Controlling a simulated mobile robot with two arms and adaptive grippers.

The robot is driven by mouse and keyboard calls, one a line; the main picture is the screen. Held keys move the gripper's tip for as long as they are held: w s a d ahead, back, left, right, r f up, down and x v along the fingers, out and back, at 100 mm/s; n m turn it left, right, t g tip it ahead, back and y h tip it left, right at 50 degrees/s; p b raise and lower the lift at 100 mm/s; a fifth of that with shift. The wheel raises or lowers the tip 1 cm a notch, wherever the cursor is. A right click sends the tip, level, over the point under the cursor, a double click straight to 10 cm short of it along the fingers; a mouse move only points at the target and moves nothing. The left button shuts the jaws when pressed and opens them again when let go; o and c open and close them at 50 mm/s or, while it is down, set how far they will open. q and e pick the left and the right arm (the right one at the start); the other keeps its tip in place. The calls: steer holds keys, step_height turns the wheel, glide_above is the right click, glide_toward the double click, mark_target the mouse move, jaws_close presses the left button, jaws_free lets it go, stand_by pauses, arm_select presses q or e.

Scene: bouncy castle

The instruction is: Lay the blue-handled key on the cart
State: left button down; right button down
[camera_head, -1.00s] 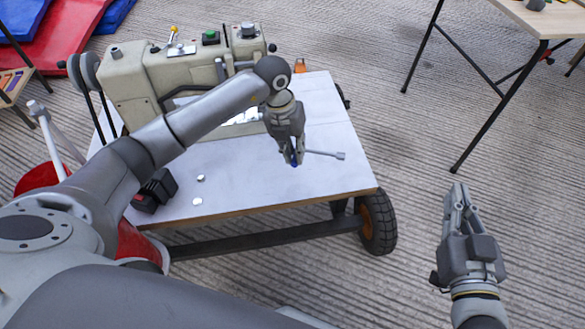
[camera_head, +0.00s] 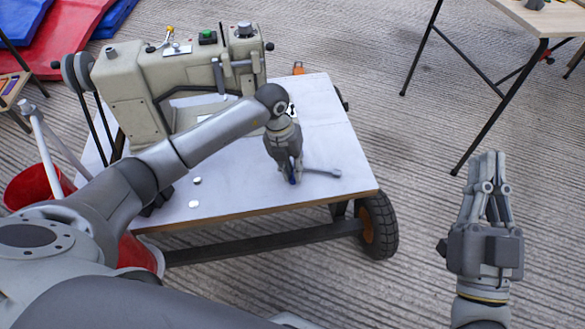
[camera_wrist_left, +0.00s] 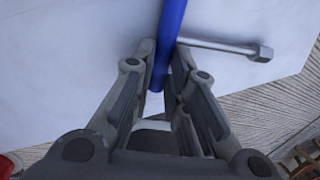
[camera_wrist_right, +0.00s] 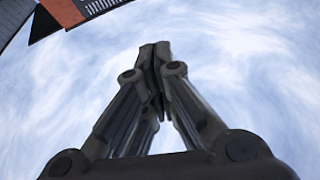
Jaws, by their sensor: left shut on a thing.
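The blue-handled key has a blue handle (camera_wrist_left: 168,35) and a grey metal shaft (camera_head: 322,173) that points right. My left gripper (camera_head: 292,180) is shut on its blue handle, fingers pointing down over the front right part of the cart top (camera_head: 250,196). The key is very low over the white top or touching it; I cannot tell which. In the left wrist view the handle passes between the fingertips (camera_wrist_left: 162,88). My right gripper (camera_head: 488,158) is shut and empty, off to the right of the cart; its fingertips meet in the right wrist view (camera_wrist_right: 154,50).
A beige machine (camera_head: 165,85) fills the back left of the cart. Two small white pieces (camera_head: 194,204) lie near the front left edge. A red bucket (camera_head: 38,184) stands left of the cart. A wooden table (camera_head: 552,22) stands at the far right.

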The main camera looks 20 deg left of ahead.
arm_select(q)
steer(key=c, duration=1.4)
jaws_free()
steer(key=shift+r, duration=0.1)
